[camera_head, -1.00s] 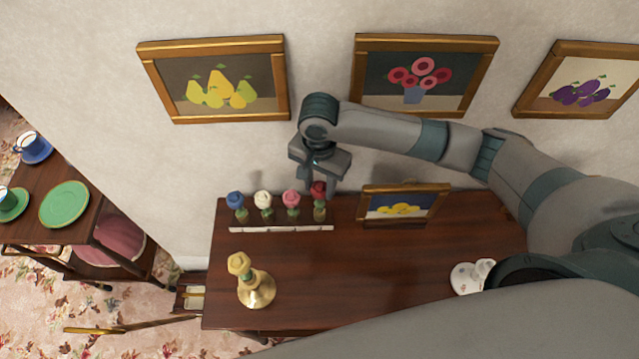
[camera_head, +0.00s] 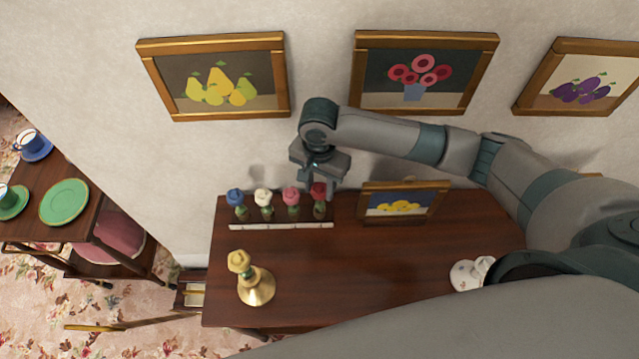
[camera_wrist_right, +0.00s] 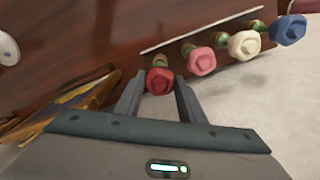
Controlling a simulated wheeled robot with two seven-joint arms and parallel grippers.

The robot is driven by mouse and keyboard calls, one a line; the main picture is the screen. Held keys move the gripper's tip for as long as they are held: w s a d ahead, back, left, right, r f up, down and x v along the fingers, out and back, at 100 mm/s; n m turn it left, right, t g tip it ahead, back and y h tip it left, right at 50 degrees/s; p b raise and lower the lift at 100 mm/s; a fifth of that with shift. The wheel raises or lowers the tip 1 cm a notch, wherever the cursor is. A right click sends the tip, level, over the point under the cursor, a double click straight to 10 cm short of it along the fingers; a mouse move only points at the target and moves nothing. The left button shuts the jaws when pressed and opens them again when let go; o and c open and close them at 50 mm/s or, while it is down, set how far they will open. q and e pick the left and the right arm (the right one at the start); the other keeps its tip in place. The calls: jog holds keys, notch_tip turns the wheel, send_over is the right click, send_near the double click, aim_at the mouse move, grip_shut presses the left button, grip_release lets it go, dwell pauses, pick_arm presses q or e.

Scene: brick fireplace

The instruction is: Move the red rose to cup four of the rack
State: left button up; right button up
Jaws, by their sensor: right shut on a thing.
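The red rose (camera_head: 318,190) is at the right end of a row of roses, in line with the rack's right end cup. My right gripper (camera_head: 320,186) is over it from above, with its fingers around the red head. In the right wrist view the red rose (camera_wrist_right: 159,80) sits between the two fingertips (camera_wrist_right: 158,90), and the gripper is shut on it. The rack shows a white front strip (camera_head: 280,226). It also bears a blue rose (camera_head: 235,197), a white rose (camera_head: 263,197) and a pink rose (camera_head: 291,196). The red rose's stem bottom is hard to see.
A framed lemon picture (camera_head: 401,205) stands on the table (camera_head: 350,275) just right of the gripper. The wall is close behind the rack. The table's middle is clear.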

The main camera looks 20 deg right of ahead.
jog(key=shift+f, duration=1.05)
jog(key=o, duration=1)
jog(key=shift+c, duration=0.2)
jog(key=shift+r, duration=0.15)
jog(key=shift+w+r+b, duration=0.1)
jog(key=shift+r+b, duration=0.25)
jog(key=shift+r, duration=0.25)
notch_tip(320, 180, up, 16)
jog(key=b, duration=0.2)
jog(key=shift+s+a+f, duration=0.1)
jog(key=shift+s+f, duration=0.05)
jog(key=shift+s, duration=0.05)
